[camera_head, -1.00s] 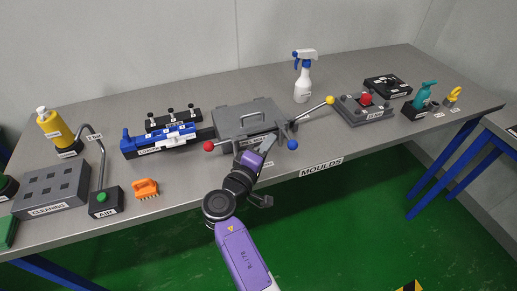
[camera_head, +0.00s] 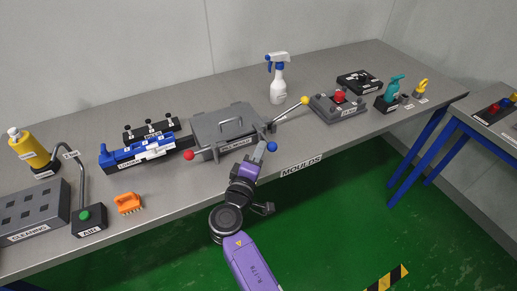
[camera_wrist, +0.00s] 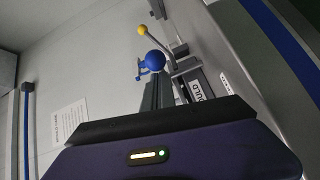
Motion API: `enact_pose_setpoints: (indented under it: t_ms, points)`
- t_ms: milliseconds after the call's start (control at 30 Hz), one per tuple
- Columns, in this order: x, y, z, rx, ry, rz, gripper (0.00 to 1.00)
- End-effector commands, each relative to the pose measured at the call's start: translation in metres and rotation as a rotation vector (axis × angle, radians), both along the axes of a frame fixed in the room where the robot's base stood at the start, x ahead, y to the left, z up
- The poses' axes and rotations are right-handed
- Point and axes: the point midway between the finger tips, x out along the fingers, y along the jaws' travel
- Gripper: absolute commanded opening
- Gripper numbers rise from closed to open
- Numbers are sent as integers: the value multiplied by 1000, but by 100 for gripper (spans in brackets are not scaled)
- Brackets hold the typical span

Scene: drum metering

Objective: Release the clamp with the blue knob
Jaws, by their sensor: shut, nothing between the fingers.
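The blue knob (camera_head: 272,146) is on the clamp at the front right of the grey mould box (camera_head: 215,128). It also shows in the wrist view (camera_wrist: 155,60), just beyond the fingers. A red knob (camera_head: 188,155) marks the other clamp at the box's front left. My gripper (camera_head: 260,149) is shut and empty, its tip close to the blue knob on its left side in the head view. I cannot tell whether it touches the knob. The lid of the box is down, with its handle on top.
A lever with a yellow ball (camera_head: 304,100) rises right of the box, beside a grey unit with a red button (camera_head: 339,97). A white spray bottle (camera_head: 277,80) stands behind. A blue and white slide (camera_head: 140,150) and an orange brush (camera_head: 128,203) are left. The bench's front edge runs below my gripper.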

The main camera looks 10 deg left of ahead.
Motion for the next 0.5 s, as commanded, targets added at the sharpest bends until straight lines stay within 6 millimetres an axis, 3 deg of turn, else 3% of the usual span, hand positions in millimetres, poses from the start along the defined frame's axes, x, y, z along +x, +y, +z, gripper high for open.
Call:
enact_pose_setpoints:
  t_ms: [267, 500]
  points:
    - [1, -9, 0, 0, 2, 67, 0]
    - [6, -26, 1, 0, 1, 231, 0]
